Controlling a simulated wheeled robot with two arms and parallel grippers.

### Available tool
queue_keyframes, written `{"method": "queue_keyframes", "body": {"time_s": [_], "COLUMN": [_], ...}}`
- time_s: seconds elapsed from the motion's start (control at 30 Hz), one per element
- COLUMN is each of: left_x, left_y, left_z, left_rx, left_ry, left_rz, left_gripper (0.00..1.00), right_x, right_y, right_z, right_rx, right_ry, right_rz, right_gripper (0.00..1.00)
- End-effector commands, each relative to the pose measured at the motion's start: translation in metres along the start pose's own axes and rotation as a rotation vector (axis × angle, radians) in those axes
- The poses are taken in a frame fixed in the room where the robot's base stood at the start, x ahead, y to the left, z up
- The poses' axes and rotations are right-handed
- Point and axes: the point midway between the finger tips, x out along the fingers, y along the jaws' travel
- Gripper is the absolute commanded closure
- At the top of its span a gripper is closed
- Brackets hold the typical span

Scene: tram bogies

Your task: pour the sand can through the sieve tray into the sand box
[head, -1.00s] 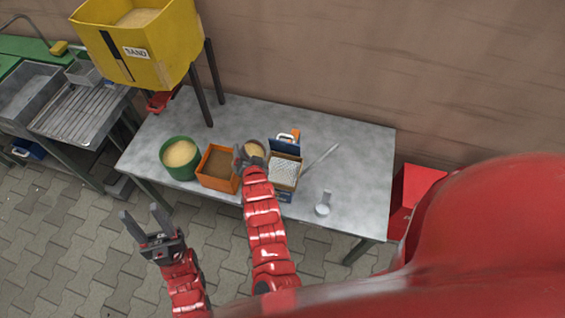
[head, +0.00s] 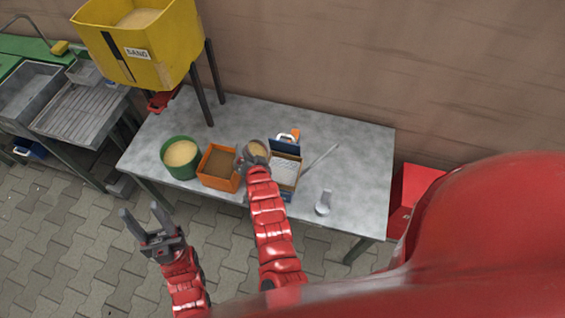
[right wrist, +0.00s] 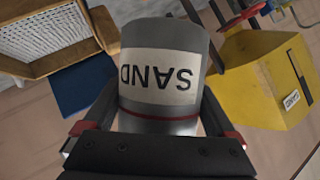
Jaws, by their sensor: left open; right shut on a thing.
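The grey sand can (head: 259,149), open at the top with sand inside, is held by my right gripper (head: 252,160) over the table. The right wrist view shows the can (right wrist: 163,65), its SAND label upside down in the picture, between the jaws. A tray with pale mesh and a wooden rim (head: 297,177), seemingly the sieve tray, is just right of the can; its mesh (right wrist: 40,30) also shows in the wrist view. Blue parts (head: 288,147) show around it, perhaps the sand box; most of that is hidden. My left gripper (head: 140,211) is open and empty, left of the table's front edge.
On the grey table (head: 350,160), a green bucket of sand (head: 180,158) and an orange box with brown contents (head: 217,168) stand left of the can. A small grey scoop or cup (head: 323,203) lies right. A yellow sand hopper (head: 150,50) rises behind left.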

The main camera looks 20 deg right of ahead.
Motion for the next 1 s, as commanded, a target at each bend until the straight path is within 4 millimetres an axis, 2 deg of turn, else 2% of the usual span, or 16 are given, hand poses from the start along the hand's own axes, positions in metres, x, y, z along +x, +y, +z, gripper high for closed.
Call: {"method": "queue_keyframes", "body": {"time_s": [1.0], "left_x": [0.0049], "left_y": [-0.0002], "left_z": [-0.0008], "left_rx": [0.000], "left_ry": [0.000], "left_rz": [0.000], "left_gripper": [0.50], "right_x": [-0.0003], "right_y": [0.0025], "right_z": [-0.0030], "right_rx": [0.054], "right_ry": [-0.015], "right_rz": [-0.024], "right_gripper": [0.70]}}
